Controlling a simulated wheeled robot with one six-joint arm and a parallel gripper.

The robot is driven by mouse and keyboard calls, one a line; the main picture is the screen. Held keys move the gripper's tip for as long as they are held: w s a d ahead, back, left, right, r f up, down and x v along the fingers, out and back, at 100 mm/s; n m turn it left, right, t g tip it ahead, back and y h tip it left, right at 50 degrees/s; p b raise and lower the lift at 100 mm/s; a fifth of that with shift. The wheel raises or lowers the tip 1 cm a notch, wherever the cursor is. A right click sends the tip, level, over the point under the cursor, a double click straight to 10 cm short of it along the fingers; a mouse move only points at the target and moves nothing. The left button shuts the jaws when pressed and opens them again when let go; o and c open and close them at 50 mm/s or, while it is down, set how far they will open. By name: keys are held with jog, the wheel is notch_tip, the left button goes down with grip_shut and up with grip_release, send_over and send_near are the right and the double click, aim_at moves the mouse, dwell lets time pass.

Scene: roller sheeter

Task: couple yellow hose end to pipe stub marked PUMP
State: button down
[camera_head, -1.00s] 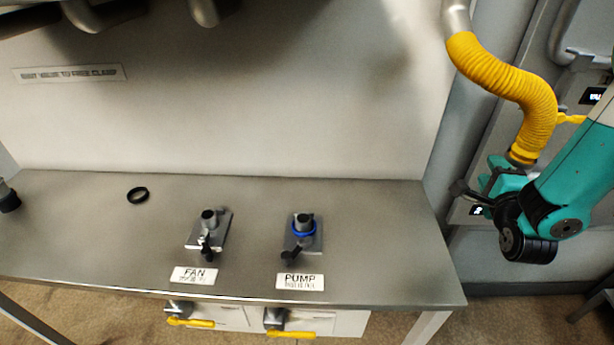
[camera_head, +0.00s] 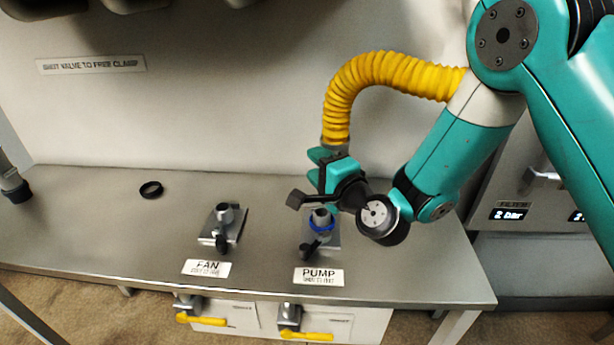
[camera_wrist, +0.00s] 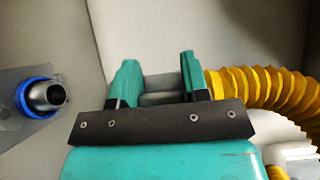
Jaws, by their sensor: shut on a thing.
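The yellow hose (camera_head: 372,76) arches up and right from its end and passes behind my arm. My gripper (camera_head: 328,164) is shut on the grey cuff at the hose end (camera_head: 335,144). In the wrist view the cuff (camera_wrist: 160,90) sits between the two teal fingers (camera_wrist: 156,78). The PUMP stub (camera_head: 321,215) stands upright on its plate with a blue ring around it, just below my gripper and partly hidden by it. In the wrist view the PUMP stub (camera_wrist: 47,96) is left of the fingers, apart from the hose end. The cuff's lower opening is hidden.
The FAN stub (camera_head: 225,213) stands to the left, with a loose black ring (camera_head: 151,189) beyond it on the steel table (camera_head: 90,225). The PUMP label (camera_head: 319,277) is at the front edge. Yellow valve handles (camera_head: 306,336) sit below. The back wall rises behind.

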notch_tip(320, 180, down, 7)
jog(key=s+a+b, duration=0.1)
jog(key=a+b, duration=0.1)
jog(key=b, duration=0.5)
jog(key=shift+f+n+y+b, duration=0.15)
jog(key=shift+n+y+b, duration=0.15)
jog(key=shift+y+b, duration=0.1)
jog(key=shift+s+f+b, duration=0.15)
jog(key=shift+f+b, duration=0.15)
jog(key=shift+b, duration=0.2)
dwell(0.7)
jog(key=shift+f+b, duration=0.5)
jog(key=shift+f, duration=0.25)
jog(key=shift+f+b, duration=0.45)
jog(key=shift+b, duration=0.25)
jog(key=shift+f, duration=0.25)
dwell(0.3)
jog(key=c, duration=0.5)
grip_release()
